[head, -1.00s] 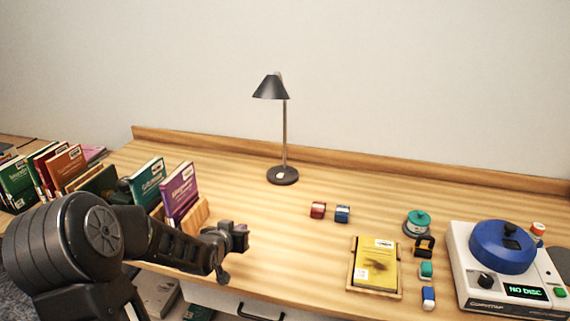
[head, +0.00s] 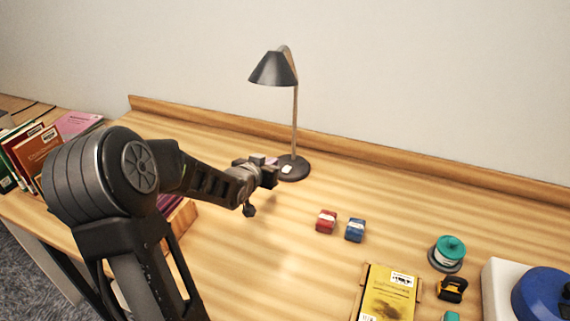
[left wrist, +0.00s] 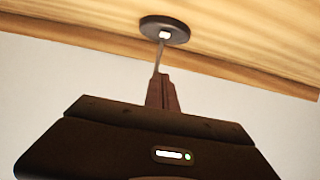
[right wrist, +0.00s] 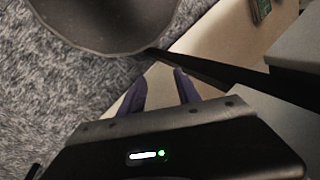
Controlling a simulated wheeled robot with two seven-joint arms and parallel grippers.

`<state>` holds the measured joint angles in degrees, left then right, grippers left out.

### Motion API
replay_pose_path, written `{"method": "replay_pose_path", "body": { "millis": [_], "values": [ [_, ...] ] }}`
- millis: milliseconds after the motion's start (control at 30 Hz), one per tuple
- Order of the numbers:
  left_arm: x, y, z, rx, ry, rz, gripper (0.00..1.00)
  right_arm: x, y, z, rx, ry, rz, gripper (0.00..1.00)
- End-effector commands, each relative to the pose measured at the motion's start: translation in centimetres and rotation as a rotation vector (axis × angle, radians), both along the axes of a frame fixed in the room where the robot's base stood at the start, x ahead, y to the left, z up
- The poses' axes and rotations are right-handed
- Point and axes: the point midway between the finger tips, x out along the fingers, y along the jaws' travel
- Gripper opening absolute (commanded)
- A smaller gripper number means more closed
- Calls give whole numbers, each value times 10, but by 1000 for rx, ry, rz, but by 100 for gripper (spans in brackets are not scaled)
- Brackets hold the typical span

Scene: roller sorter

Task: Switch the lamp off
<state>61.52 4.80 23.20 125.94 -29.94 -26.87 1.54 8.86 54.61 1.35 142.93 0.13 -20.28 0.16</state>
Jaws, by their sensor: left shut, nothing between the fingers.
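The lamp has a black cone shade (head: 273,69), a thin upright stem (head: 295,120) and a round dark base (head: 293,174) on the desk near the back ledge. A small white switch (head: 287,169) sits on the base; it also shows in the left wrist view (left wrist: 164,35). I cannot see the bulb or tell whether it is lit. My left gripper (head: 274,171) is shut and empty, just left of the base in the head view; contact cannot be told. Its closed fingers show in the left wrist view (left wrist: 162,78). My right gripper (right wrist: 158,84) is open and empty, away from the lamp.
A red block (head: 326,222) and a blue block (head: 355,231) lie in front of the lamp. A yellow book (head: 388,296), a teal-topped round item (head: 449,250) and a white machine (head: 498,285) are at right. Books (head: 38,150) stand at left.

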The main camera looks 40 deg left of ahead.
Motion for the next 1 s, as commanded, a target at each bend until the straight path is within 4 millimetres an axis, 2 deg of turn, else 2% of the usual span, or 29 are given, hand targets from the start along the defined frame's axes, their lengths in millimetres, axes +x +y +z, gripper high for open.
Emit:
{"method": "replay_pose_path", "body": {
  "millis": [267, 533, 833, 1000],
  "values": [
    [5, 1, -3, -2, 0, 0, 0, 0, 0, 0, 0, -1, 0, 39],
    [35, 10, -15, -5, 0, 0, 0, 0, 0, 3, 0, 0, 0, 39],
    [88, 26, -38, -5, 0, -1, 0, -1, -1, 15, -3, 4, -2, 39],
    [84, 26, -64, -4, 4, 0, 0, -2, -1, 22, -6, 7, -3, 39]
  ]
}}
